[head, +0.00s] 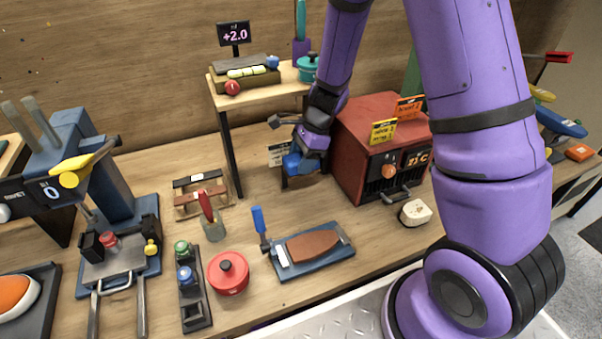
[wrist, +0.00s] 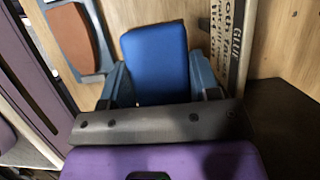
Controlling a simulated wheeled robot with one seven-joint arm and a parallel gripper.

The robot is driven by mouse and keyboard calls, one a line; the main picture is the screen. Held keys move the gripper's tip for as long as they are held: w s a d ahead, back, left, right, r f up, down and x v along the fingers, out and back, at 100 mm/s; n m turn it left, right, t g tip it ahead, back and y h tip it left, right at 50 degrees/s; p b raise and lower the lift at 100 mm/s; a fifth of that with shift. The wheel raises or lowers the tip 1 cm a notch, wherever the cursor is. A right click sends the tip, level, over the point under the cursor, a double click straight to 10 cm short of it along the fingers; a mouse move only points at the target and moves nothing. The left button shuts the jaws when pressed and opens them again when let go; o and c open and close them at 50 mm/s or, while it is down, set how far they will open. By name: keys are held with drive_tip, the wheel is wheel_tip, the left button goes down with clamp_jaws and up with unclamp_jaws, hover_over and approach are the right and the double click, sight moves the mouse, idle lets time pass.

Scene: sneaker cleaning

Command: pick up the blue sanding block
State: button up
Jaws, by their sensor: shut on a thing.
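The blue sanding block (wrist: 155,62) sits between the two fingers of my gripper (wrist: 160,84) in the wrist view, with a finger against each side. In the head view my gripper (head: 304,166) is low over the workbench, left of the red box, and the blue of the block (head: 291,162) shows at its fingers. My gripper is shut on the block. The fingers hide the block's lower part in the wrist view. I cannot tell whether the block touches the surface below.
The red box (head: 362,150) with a dial stands close right of my gripper. A small raised shelf (head: 222,92) stands behind left. A blue tray (head: 283,272) with a brown pad lies in front, beside a red round pot (head: 228,278). Some bare bench (head: 268,195) lies between.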

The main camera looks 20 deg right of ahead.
wheel_tip(320, 180, up, 16)
drive_tip(key=shift+f, duration=0.25)
idle(0.3)
drive_tip(key=o, duration=0.4)
drive_tip(key=shift+c, duration=1)
